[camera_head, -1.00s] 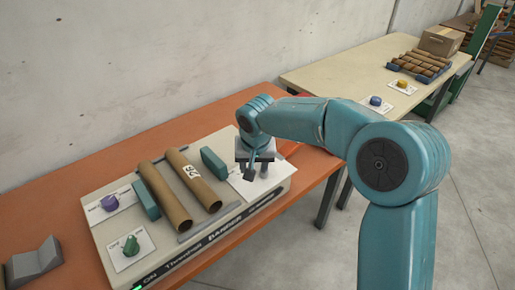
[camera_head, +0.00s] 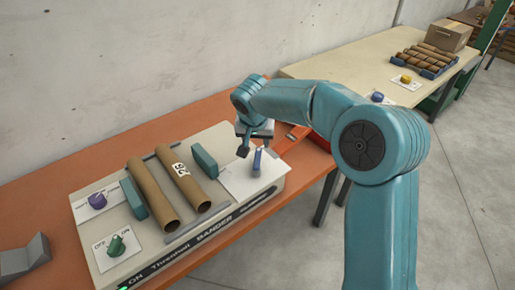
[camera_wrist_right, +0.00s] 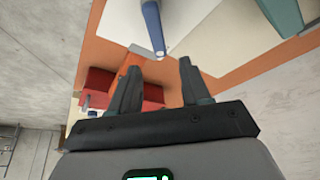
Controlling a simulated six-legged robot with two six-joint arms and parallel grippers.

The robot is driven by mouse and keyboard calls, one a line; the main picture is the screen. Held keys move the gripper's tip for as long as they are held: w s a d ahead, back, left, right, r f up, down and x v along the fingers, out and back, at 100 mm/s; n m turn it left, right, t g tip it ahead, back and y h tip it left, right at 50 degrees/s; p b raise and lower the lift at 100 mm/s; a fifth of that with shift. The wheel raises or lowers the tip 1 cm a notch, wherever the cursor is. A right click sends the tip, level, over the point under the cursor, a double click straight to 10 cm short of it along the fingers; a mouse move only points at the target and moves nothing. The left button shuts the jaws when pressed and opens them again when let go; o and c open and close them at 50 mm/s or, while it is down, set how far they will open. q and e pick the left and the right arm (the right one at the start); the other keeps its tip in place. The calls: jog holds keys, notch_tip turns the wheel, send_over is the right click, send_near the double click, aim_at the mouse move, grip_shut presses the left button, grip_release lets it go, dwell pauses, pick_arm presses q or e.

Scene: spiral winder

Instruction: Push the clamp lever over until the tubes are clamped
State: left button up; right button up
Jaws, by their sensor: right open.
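The blue clamp lever (camera_head: 257,160) stands on a white plate at the right end of the winder. It also shows at the top of the right wrist view (camera_wrist_right: 152,28). Two brown cardboard tubes, the left one (camera_head: 152,196) and the right one (camera_head: 184,179), lie side by side between two teal blocks (camera_head: 205,161) (camera_head: 133,199). I cannot tell whether the blocks press on them. My right gripper (camera_head: 252,146) is open and empty, just behind the lever. In the wrist view its fingers (camera_wrist_right: 158,64) point towards the lever's end, apart from it. My left gripper is out of view.
A purple knob (camera_head: 97,201) and a green knob (camera_head: 116,244) sit on the winder's left side. A grey V-shaped block (camera_head: 24,258) lies on the orange bench at left. A red object (camera_wrist_right: 101,86) is near the gripper. A concrete wall runs behind.

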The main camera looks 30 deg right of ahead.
aim_at(258, 152)
jog(key=x, duration=0.7)
jog(key=shift+d, duration=0.1)
grip_shut()
